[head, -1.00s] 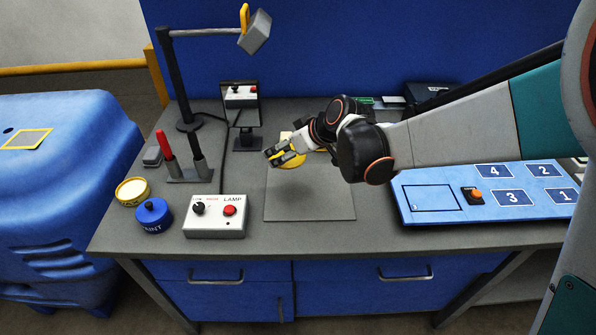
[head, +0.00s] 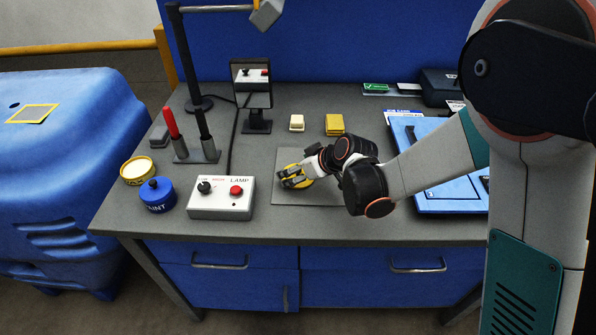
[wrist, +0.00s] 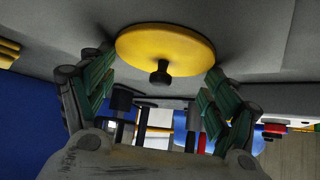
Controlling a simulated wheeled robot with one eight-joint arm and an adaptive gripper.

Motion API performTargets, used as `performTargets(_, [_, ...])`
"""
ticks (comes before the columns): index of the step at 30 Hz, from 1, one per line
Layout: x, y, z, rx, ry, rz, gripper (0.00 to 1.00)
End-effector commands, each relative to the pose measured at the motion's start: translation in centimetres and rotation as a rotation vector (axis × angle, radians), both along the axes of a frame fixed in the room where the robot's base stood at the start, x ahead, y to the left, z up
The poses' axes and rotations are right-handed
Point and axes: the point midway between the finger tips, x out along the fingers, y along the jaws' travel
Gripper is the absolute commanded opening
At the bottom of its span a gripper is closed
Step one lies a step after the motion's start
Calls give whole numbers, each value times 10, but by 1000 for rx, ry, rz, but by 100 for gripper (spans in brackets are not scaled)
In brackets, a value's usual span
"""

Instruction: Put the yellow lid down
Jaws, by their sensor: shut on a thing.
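The yellow lid (head: 289,169) is a flat round disc with a small black knob. In the head view it is low over the grey mat (head: 322,198) on the bench, partly covered by my gripper (head: 297,179). In the wrist view the lid (wrist: 150,43) shows whole, its knob pointing toward my palm. The fingers of my gripper (wrist: 160,72) are shut on the lid, one at each side of its rim. The lid looks level and close to the grey surface; I cannot tell whether it touches.
Left of the mat stands the lamp control box (head: 221,197). Beyond it are a blue tin (head: 157,196) and a yellow-rimmed pot (head: 137,171). A mirror (head: 251,85) and two small blocks, cream (head: 297,122) and yellow (head: 334,124), stand behind. A blue panel (head: 440,195) lies right.

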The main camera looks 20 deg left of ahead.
Motion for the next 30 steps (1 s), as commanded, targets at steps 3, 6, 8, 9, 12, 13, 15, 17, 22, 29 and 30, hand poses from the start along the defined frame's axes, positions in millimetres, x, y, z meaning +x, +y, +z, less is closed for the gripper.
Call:
performTargets(3, [0,0,1,0,0,0,64])
performTargets(6, [0,0,1,0,0,0,64])
performTargets(8, [0,0,-1,0,0,0,64])
performTargets(9, [0,0,-2,0,0,0,64])
performTargets(12, [0,0,-2,0,0,0,96])
performTargets(13, [0,0,-2,0,0,0,100])
performTargets(15, [0,0,-2,0,0,0,100])
performTargets(17, [0,0,-2,0,0,0,100])
performTargets(22, [0,0,-2,0,0,0,100])
performTargets(29, [-1,-1,4,0,0,0,100])
performTargets(30, [-2,-4,7,0,0,-1,100])
